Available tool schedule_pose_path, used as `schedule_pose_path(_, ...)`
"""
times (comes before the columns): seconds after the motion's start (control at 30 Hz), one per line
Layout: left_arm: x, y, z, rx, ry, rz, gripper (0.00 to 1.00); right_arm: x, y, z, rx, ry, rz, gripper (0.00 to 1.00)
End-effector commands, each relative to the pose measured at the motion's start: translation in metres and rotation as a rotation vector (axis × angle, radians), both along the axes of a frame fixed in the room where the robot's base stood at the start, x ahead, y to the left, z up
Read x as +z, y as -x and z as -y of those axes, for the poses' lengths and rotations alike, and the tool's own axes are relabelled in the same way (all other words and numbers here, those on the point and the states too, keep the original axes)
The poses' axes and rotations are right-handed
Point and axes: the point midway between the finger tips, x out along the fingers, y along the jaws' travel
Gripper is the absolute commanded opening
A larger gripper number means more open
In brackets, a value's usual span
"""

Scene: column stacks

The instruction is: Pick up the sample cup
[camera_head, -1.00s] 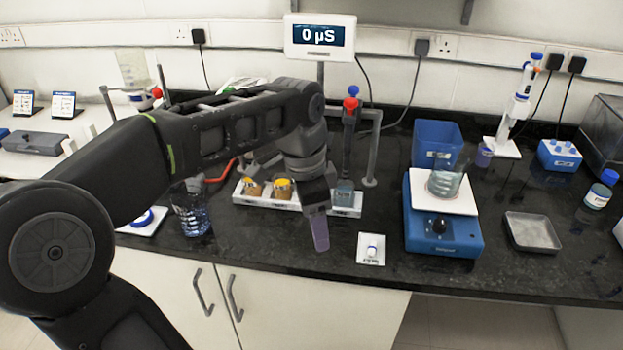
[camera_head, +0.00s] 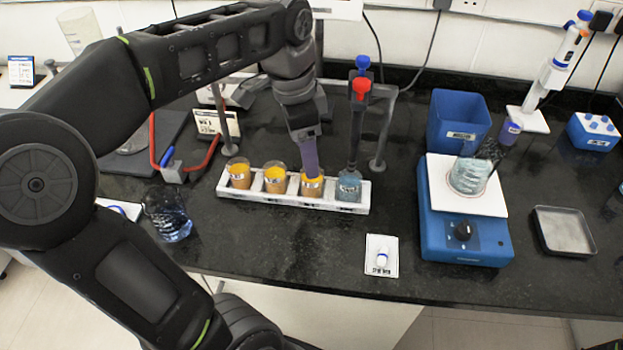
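A white rack (camera_head: 290,200) on the black bench holds a row of cups. Three sample cups hold orange-yellow contents: the left one (camera_head: 239,176), the middle one (camera_head: 275,180) and the third one (camera_head: 312,187). A clear cup with blue-grey liquid (camera_head: 348,188) sits at the right end, under a dark probe. My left gripper (camera_head: 311,172) points down at the third orange cup, its purple finger overlapping that cup's top. Only one finger shows clearly, so its opening and any contact are unclear. My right gripper is not in view.
A stand with a dark probe (camera_head: 356,125) rises close right of my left gripper. A blue stirrer (camera_head: 463,238) carries a beaker (camera_head: 470,176). A blue bin (camera_head: 457,122) stands behind. A flask (camera_head: 167,215) stands left. The bench front between flask and small white card (camera_head: 381,257) is clear.

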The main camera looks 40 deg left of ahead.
Motion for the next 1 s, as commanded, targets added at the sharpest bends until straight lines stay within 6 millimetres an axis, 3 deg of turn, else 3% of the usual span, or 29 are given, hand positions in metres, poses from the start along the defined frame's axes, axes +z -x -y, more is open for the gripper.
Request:
schedule_pose_path(0.3,-0.024,-0.002,0.002,0.001,0.000,-0.001,0.66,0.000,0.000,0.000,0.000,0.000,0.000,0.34)
schedule_pose_path(0.67,-0.028,-0.003,0.002,0.000,0.000,-0.001,0.66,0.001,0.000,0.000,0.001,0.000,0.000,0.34)
schedule_pose_path(1.0,-0.071,-0.009,0.006,0.001,0.000,-0.003,0.66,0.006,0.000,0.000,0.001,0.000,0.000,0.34)
